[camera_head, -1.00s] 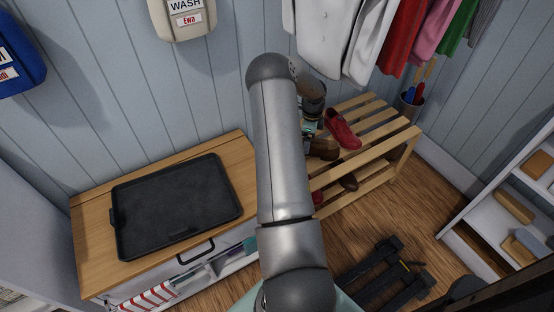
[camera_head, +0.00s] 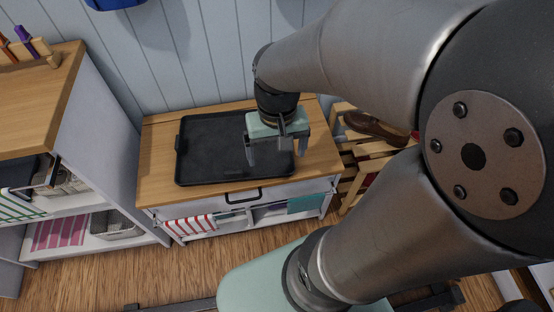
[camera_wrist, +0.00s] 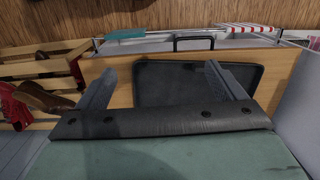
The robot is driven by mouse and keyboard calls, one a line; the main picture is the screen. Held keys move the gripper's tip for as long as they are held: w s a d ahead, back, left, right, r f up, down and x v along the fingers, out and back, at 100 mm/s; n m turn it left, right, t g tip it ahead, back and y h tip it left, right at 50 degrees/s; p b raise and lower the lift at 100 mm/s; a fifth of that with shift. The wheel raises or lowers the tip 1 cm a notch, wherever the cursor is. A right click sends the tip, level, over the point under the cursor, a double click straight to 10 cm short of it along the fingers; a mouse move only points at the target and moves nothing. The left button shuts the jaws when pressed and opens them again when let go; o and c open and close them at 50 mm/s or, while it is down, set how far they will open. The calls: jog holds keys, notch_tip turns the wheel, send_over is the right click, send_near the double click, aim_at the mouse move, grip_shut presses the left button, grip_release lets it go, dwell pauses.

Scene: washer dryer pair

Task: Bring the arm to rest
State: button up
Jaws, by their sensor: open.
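My gripper (camera_head: 270,152) hangs from my bent arm over the right part of a black tray (camera_head: 200,165) in the head view. Its two fingers are apart, with nothing between them. In the wrist view the open fingers of my gripper (camera_wrist: 160,80) point toward the cabinet, and the tray (camera_wrist: 180,72) shows partly between and behind them. The tray lies on the wooden top of a low white cabinet (camera_head: 158,145). I cannot tell the exact height of the fingers above the tray.
A wooden shoe rack (camera_head: 372,165) with a brown shoe (camera_head: 375,128) stands right of the cabinet, partly hidden by my arm. A taller shelf unit (camera_head: 100,125) stands at the left. The cabinet's drawer has a black handle (camera_head: 243,195). Bare floor (camera_head: 110,280) lies in front.

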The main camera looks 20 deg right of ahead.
jog(key=shift+s+a+f+n+h, duration=0.15)
jog(key=shift+s+a+n, duration=0.2)
jog(key=shift+s+n, duration=0.4)
jog(key=shift+s+a+r+n+h, duration=0.15)
jog(key=shift+s+a+n, duration=0.25)
jog(key=shift+s, duration=0.65)
jog(key=shift+d+f, duration=0.1)
